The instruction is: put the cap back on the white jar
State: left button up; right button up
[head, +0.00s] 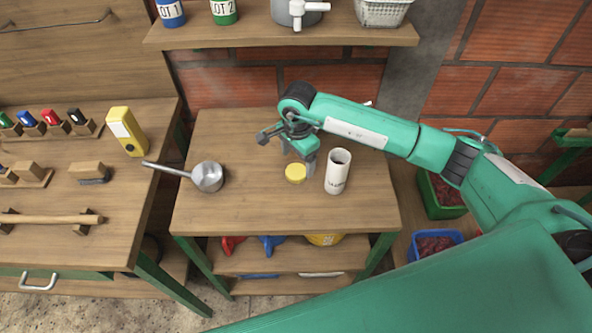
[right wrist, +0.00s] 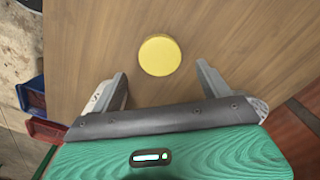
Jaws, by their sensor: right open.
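The white jar (head: 338,172) stands upright and open on the small wooden table, with a dark opening at its top. The yellow cap (head: 296,173) lies on the table just left of the jar. In the right wrist view the cap (right wrist: 160,55) is a plain yellow disc just beyond the fingertips, centred between them. My right gripper (head: 300,160) is above and behind the cap, close to the jar. It is open and empty, its fingers (right wrist: 161,75) spread apart. The jar is not in the right wrist view. My left gripper is not in view.
A metal ladle (head: 207,177) lies left on the same table (head: 270,220), its handle over the edge. A workbench with a yellow device (head: 126,131) stands at left. A shelf (head: 280,36) with cans crosses behind. Crates (head: 434,244) of red fruit sit at right.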

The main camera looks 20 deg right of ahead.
aim_at(298, 170)
notch_tip(298, 170, down, 4)
jog(key=shift+r+p, duration=0.25)
jog(key=shift+p, duration=0.3)
jog(key=shift+f, duration=0.35)
jog(key=c, duration=1)
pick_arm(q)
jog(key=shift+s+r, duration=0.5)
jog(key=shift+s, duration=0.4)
pick_arm(e)
jog(key=shift+c, duration=0.6)
